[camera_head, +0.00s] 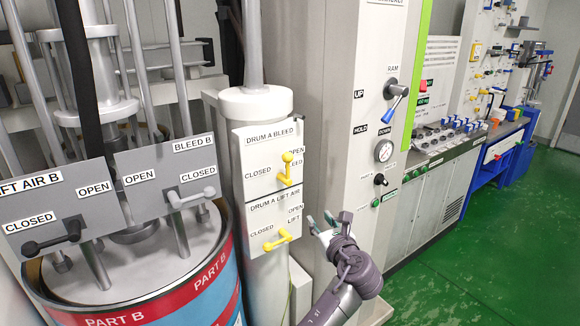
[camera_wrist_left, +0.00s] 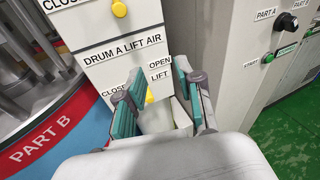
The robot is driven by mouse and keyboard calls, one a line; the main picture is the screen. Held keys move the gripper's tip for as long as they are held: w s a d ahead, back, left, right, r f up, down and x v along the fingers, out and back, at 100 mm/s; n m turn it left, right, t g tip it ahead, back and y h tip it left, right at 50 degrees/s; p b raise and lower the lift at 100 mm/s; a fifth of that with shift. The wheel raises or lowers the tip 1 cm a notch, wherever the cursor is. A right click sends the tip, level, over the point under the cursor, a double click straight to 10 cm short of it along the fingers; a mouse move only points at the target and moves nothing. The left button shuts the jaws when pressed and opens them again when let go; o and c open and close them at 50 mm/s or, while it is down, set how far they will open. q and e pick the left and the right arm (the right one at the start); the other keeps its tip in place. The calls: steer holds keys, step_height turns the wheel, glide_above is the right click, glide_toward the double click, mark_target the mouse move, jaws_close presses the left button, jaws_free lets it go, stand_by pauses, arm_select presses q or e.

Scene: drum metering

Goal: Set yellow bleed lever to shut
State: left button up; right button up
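The yellow bleed lever (camera_head: 285,170) is on the white "DRUM A BLEED" panel (camera_head: 256,172). Its handle stands upright, its knob by the word OPEN; CLOSED is printed to its left. Part of it also shows at the top of the left wrist view (camera_wrist_left: 119,9). My left gripper (camera_head: 325,221) is to the right of and below this lever, apart from it. Its teal-padded fingers (camera_wrist_left: 158,92) are spread and look empty. In the wrist view they overlap the lower "DRUM A LIFT AIR" panel (camera_wrist_left: 124,58). My right gripper is out of view.
A second yellow lever (camera_head: 278,240), lift air, sits just below, its handle pointing left. Grey panels with a pale lever (camera_head: 190,198) and a dark lever (camera_head: 52,239) stand left. A grey column with a blue-tipped RAM handle (camera_head: 396,101) stands right. Green floor (camera_head: 500,250) is open at right.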

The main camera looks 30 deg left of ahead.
arm_select(q)
steer(key=y, duration=0.2)
glide_toward(288, 167)
steer(key=d+f, duration=0.2)
steer(key=d, duration=0.2)
step_height(288, 167, up, 2)
steer(key=s+a+g, duration=0.1)
steer(key=a, duration=0.1)
steer(key=shift+y, duration=0.3)
steer(key=p+x, duration=0.3)
steer(key=x, duration=0.9)
steer(key=shift+w+d, duration=0.15)
steer(key=shift+w+a+f, duration=0.1)
steer(key=shift+w+a, duration=0.25)
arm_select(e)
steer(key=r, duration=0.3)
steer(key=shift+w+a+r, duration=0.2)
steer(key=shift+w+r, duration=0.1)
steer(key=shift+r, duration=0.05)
arm_select(q)
jaws_close()
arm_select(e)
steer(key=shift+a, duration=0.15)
